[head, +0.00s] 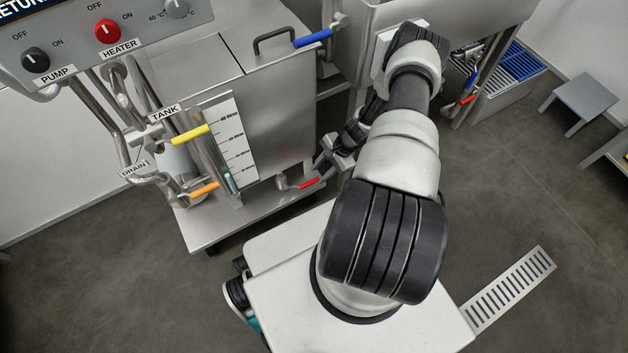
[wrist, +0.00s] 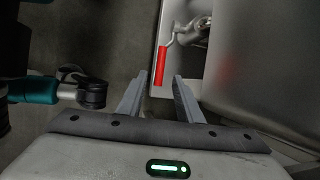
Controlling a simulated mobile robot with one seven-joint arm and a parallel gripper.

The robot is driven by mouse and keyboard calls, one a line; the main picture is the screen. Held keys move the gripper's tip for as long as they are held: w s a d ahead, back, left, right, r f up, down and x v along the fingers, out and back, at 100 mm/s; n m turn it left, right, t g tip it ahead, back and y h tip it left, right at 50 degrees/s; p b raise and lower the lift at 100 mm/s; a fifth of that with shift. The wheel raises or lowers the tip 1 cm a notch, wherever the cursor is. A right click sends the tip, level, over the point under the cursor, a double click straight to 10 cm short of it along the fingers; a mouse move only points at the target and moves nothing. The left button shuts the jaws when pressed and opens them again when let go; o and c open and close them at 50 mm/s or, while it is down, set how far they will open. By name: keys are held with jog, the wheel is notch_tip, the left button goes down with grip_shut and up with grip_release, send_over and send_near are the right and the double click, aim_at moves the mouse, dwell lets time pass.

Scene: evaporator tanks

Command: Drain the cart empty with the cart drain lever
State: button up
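The steel cart (head: 280,110) stands left of my arm. Its red-handled lever (head: 309,182) sits low on the front, on a small pipe outlet. The same red lever (wrist: 160,66) shows in the wrist view, straight ahead of my gripper and in line with the gap between the fingers. My gripper (wrist: 160,78) is open and empty; whether it touches the handle I cannot tell. In the head view my gripper (head: 334,158) is partly hidden by my arm, just beyond the lever. A scale strip (head: 228,135) with a gauge tube is on the cart's left side.
A yellow lever (head: 190,133) and an orange lever (head: 204,189) sit on pipes at left. A blue lever (head: 314,38) is above the cart. Another red lever (head: 467,100) is at right. A floor grate (head: 510,287) and grey stool (head: 584,98) stand apart from the cart.

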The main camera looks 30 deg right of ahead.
aim_at(311, 182)
jog(key=b+x, duration=0.1)
jog(key=x, duration=0.4)
jog(key=shift+w+a+f, duration=0.1)
jog(key=shift+a+f, duration=0.05)
jog(key=shift+f, duration=0.2)
grip_shut()
